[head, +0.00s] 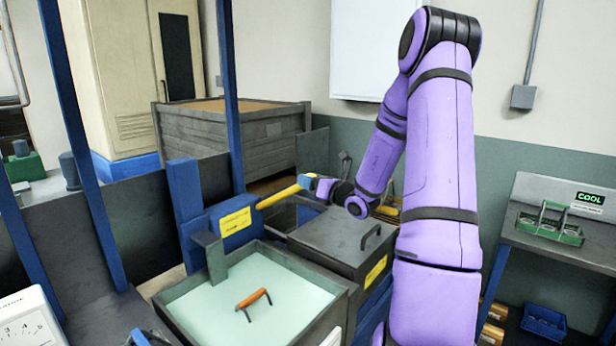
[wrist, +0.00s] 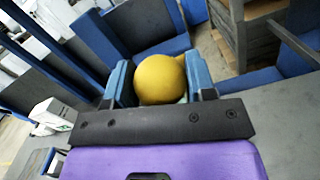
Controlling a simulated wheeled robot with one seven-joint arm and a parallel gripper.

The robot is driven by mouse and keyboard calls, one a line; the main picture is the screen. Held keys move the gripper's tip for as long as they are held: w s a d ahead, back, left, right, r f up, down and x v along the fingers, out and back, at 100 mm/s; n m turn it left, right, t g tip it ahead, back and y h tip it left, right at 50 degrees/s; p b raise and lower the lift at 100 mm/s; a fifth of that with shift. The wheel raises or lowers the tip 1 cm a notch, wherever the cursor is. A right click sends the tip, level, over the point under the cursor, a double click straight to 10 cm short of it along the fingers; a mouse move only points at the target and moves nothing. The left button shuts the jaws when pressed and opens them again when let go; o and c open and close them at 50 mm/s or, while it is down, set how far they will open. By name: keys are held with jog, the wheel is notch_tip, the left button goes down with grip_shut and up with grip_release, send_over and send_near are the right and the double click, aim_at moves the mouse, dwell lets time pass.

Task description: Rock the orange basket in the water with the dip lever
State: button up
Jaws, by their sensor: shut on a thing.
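The dip lever (head: 278,196) is a yellow bar that slopes up to the right from a blue housing (head: 235,222) with a yellow label. My gripper (head: 308,181) is shut on the lever's end. In the wrist view the lever's round yellow end (wrist: 160,79) sits between the two blue fingers of my gripper (wrist: 160,85). The water tank (head: 185,312) stands in front, full of pale green water. An orange handle (head: 253,299) shows at the water's surface. The basket body under it cannot be made out.
A grey lidded box (head: 335,238) with a dark handle adjoins the tank on the right. A dark wooden crate (head: 230,140) stands behind. A bench (head: 560,245) at the right holds a green carrier (head: 548,228) by a "COOL" sign. Blue posts rise at the left.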

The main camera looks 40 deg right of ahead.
jog(key=s+f+t, duration=0.2)
jog(key=s+f, duration=0.2)
jog(key=f, duration=0.4)
jog(key=shift+d+f, duration=0.3)
jog(key=shift+f, duration=0.05)
jog(key=o, duration=1.2)
jog(key=shift+s, duration=0.1)
jog(key=shift+o, duration=0.2)
jog(key=v, duration=1)
jog(key=shift+s, duration=0.35)
jog(key=shift+d, duration=0.1)
